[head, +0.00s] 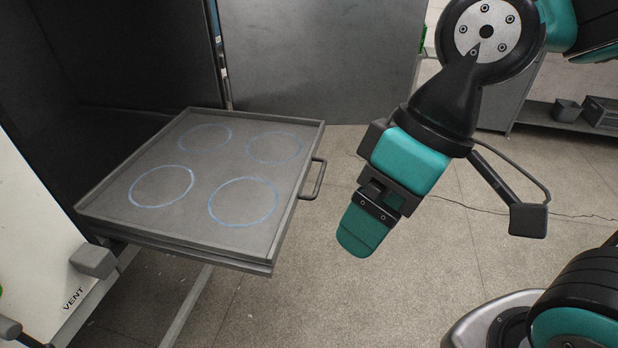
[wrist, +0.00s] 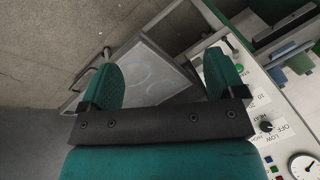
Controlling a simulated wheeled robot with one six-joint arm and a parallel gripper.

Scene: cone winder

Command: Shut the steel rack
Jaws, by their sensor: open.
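The steel rack (head: 245,165) is a grey flat tray with a low rim and several blue rings, bare of other objects. It is pulled out of the dark cabinet at the left. Its bar handle (head: 313,179) is on the right edge. My gripper (head: 363,230) hangs to the right of the handle, apart from it, pointing down; one finger hides the other there. In the wrist view my gripper (wrist: 163,80) is open and empty, its green fingers spread. The rack (wrist: 150,75) shows beyond and between them, partly hidden by the gripper.
A white panel (head: 45,240) marked VENT stands at the left front of the rack. The wrist view shows a control panel (wrist: 268,105) with knobs and a gauge. A grey door panel (head: 320,60) stands behind the rack. The floor (head: 300,270) right of the rack is clear.

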